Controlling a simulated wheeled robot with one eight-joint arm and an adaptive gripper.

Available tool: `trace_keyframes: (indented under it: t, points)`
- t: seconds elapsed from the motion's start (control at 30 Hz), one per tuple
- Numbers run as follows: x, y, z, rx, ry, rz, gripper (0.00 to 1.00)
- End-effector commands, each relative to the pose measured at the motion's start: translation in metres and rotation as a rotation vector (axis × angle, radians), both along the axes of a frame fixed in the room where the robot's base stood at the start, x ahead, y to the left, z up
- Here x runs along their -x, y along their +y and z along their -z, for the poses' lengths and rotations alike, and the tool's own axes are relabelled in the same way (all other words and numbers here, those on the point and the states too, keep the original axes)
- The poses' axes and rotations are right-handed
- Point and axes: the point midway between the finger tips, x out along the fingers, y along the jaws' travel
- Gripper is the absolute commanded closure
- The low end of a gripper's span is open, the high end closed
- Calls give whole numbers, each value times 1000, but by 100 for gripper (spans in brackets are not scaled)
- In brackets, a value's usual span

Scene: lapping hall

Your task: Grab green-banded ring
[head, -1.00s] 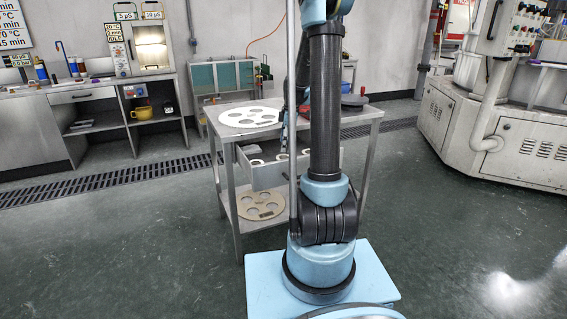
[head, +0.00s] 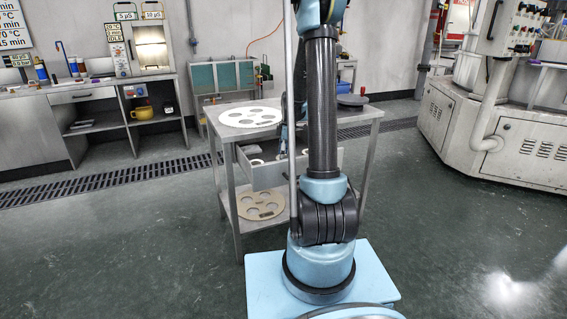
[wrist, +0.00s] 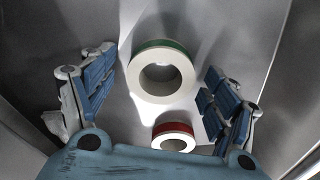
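The green-banded ring (wrist: 162,75) is a white ring with a green band along its outer side. It lies in a grey metal drawer, between and beyond my open fingers in the wrist view. My gripper (wrist: 160,92) has its two blue-padded fingers spread wide, one on each side, with nothing held. A smaller white ring with a red band (wrist: 174,137) lies nearer to the gripper's palm. In the head view the open drawer (head: 262,172) is under the table top, and my arm hides much of it.
The metal table (head: 352,118) carries a white disc with round holes (head: 250,116) and a dark round plate (head: 352,100). A beige holed disc (head: 261,206) lies on the lower shelf. The drawer's walls stand close around the gripper. Open floor surrounds the table.

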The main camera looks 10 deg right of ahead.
Motion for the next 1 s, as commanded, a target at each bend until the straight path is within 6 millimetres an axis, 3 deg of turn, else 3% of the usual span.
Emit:
trace_keyframes:
  t: [0.03, 0.2, 0.6, 1.0]
  points:
    - [0, 0, 0, 0, 0, 0, 37]
    - [0, 0, 0, 0, 0, 0, 73]
    - [0, 0, -7, 0, 0, 0, 73]
    - [0, 0, -68, 0, 0, 0, 73]
